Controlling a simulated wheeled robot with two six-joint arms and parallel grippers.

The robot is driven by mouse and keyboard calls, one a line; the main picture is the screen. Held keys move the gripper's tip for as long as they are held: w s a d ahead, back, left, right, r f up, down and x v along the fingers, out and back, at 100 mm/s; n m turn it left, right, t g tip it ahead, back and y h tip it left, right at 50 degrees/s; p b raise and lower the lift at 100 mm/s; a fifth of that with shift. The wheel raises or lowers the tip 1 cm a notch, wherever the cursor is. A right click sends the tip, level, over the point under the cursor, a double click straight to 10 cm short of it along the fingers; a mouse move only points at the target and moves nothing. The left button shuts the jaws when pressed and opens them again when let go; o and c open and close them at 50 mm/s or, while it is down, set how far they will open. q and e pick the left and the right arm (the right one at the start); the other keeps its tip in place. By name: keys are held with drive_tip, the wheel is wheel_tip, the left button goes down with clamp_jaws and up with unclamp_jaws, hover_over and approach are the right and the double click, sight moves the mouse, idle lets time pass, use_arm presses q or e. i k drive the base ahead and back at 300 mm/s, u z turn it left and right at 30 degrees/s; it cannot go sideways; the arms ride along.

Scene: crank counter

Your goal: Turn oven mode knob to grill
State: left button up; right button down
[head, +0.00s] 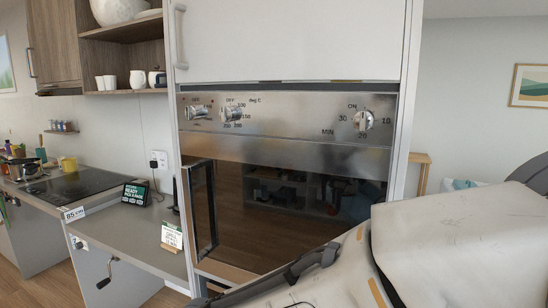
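The oven (290,195) is built into a tall white cabinet, with a steel control panel (290,112) across its top. The leftmost knob (197,113) has OFF printed above it and small marks around it, too small to read; I take it as the mode knob. Its grip bar looks roughly horizontal. The middle knob (232,112) has OFF and degree C numbers around it. The right knob (363,121) has ON, MIN and minute numbers. No gripper touches any knob. My arm links fill the lower right; neither gripper's fingers can be made out.
The oven's long handle (201,208) stands out at the left of its dark glass door. A grey counter (135,232) to the left holds a small dark display (135,194) and a sign card (171,237). Farther left are a black hob (90,179) and pot. The space before the knobs looks clear.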

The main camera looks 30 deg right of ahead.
sight(193, 113)
drive_tip(key=u, duration=0.05)
drive_tip(key=k, duration=1.1)
drive_tip(key=u, duration=0.95)
drive_tip(key=i, duration=1.05)
drive_tip(key=z, duration=0.6)
